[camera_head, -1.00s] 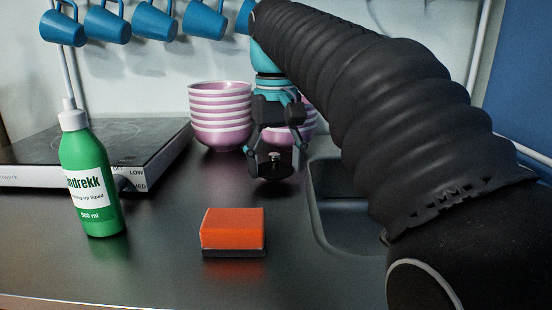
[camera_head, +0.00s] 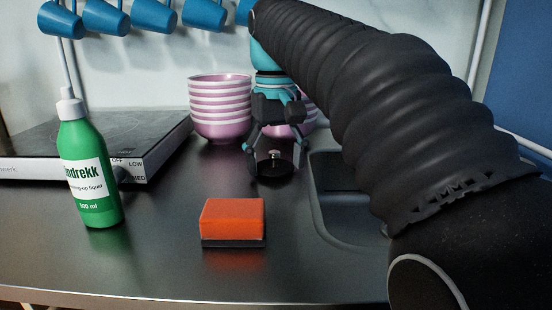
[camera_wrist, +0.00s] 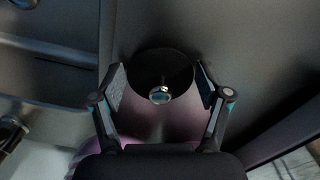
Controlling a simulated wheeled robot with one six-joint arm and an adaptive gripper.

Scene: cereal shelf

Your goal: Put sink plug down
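The sink plug (camera_wrist: 150,68) is a dark round disc with a shiny metal knob at its middle. In the wrist view it sits between my two fingers, its rim against both pads. In the head view my gripper (camera_head: 275,170) points down over the dark worktop, left of the sink, with the plug (camera_head: 274,165) between its fingertips. The plug looks flat and very low; I cannot tell whether its underside touches the worktop.
A sink basin (camera_head: 345,215) lies right of the gripper, partly behind my arm. Stacked pink bowls (camera_head: 220,110) stand behind. An orange sponge (camera_head: 233,219) and a green bottle (camera_head: 88,170) are in front and left, near a hob (camera_head: 130,150). Blue mugs (camera_head: 155,20) hang above.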

